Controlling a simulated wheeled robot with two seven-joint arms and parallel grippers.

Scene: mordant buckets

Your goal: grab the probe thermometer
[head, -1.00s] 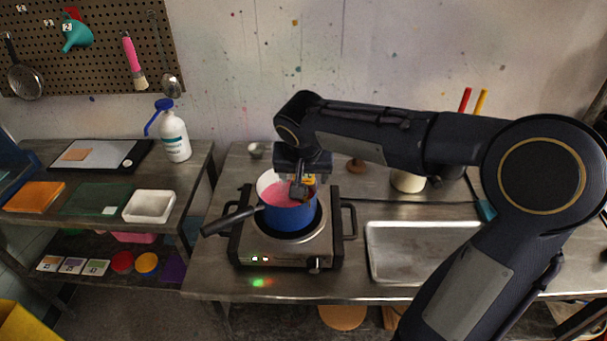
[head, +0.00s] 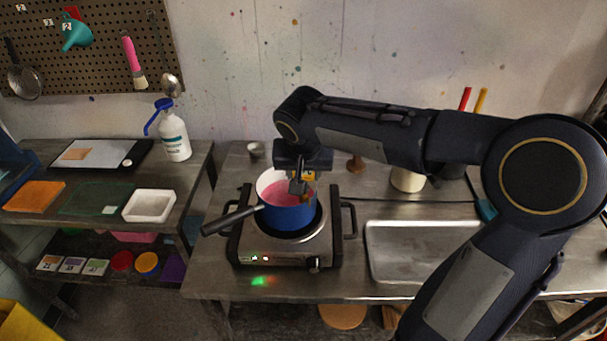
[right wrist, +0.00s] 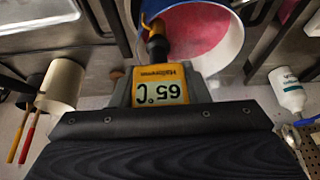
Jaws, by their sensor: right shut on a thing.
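The probe thermometer (right wrist: 160,84) is yellow, with a display reading 65 °C that shows upside down in the right wrist view. My right gripper (head: 301,187) is shut on its yellow body, with a finger on each side. In the head view only small bits of yellow show between the dark fingers. The gripper is over the blue pot (head: 288,216), which is white inside and holds pink liquid (right wrist: 196,38). The probe's lower end is hidden, so I cannot tell whether it touches the liquid. My left gripper is not in view.
The pot stands on a hot plate (head: 258,252) with lit indicators; its dark handle (head: 229,221) points left. A metal basin (head: 415,255) lies to the right. A cream container (head: 407,181) stands behind it. A white bottle (head: 174,138) stands on the left shelf.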

